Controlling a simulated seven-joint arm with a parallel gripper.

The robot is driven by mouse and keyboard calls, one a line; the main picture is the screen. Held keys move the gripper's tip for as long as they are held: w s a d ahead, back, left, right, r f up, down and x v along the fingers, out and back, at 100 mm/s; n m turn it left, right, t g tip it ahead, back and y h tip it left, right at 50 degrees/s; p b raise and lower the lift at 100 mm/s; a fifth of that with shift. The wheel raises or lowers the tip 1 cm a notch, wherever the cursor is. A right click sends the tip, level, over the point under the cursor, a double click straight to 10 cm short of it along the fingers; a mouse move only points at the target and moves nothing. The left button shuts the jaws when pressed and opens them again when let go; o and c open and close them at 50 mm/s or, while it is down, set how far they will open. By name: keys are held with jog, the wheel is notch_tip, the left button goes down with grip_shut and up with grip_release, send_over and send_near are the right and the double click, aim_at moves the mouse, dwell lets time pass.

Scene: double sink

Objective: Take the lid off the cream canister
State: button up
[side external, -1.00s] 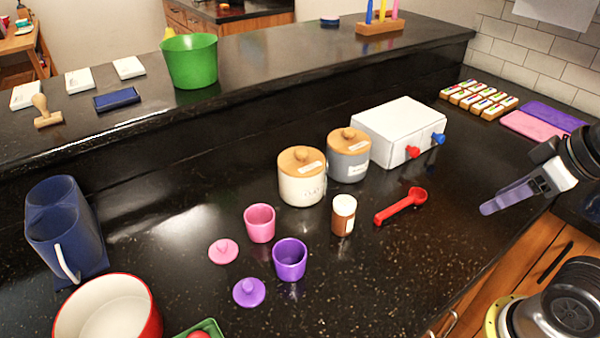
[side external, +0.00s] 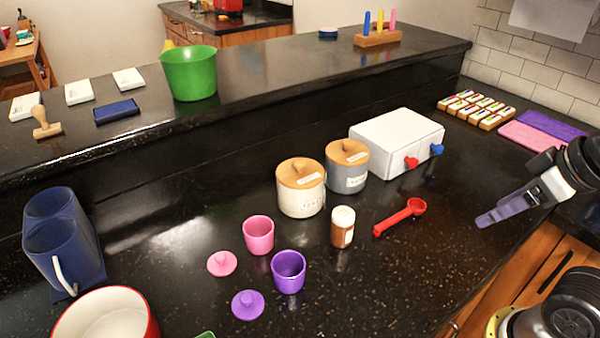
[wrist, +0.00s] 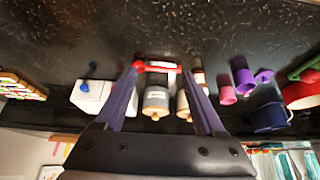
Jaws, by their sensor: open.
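The cream canister (side external: 301,199) stands upright on the dark counter in the side external view, with its round wooden lid (side external: 300,173) on top. In the wrist view the cream canister (wrist: 183,104) is partly hidden behind my right finger. A grey canister (side external: 347,173) with a similar wooden lid stands just behind it to the right. My gripper (side external: 482,221) is at the right of the side external view, well apart from the canisters. In the wrist view my gripper (wrist: 163,78) shows two purple fingers spread wide with nothing held between them.
A white drawer box (side external: 396,142) stands behind. Pink (side external: 258,235) and purple (side external: 289,272) cups stand in front. The counter right of the scoop is clear.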

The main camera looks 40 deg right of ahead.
jog(key=w+r+m+g, duration=0.1)
jog(key=w+r+m, duration=0.3)
jog(key=r+m, duration=0.75)
jog(key=w+a+r+m+g, duration=0.2)
jog(key=w+a+r+m, duration=0.2)
jog(key=w+r, duration=0.75)
jog(key=m+g, duration=0.2)
jog(key=g, duration=0.1)
send_over(300, 161)
notch_tip(300, 161, down, 22)
jog(key=shift+w+a+f, duration=0.1)
jog(key=shift+a+f, duration=0.05)
jog(key=shift+f, duration=0.1)
jog(key=shift+d+f, duration=0.2)
jog(key=shift+f, duration=2.45)
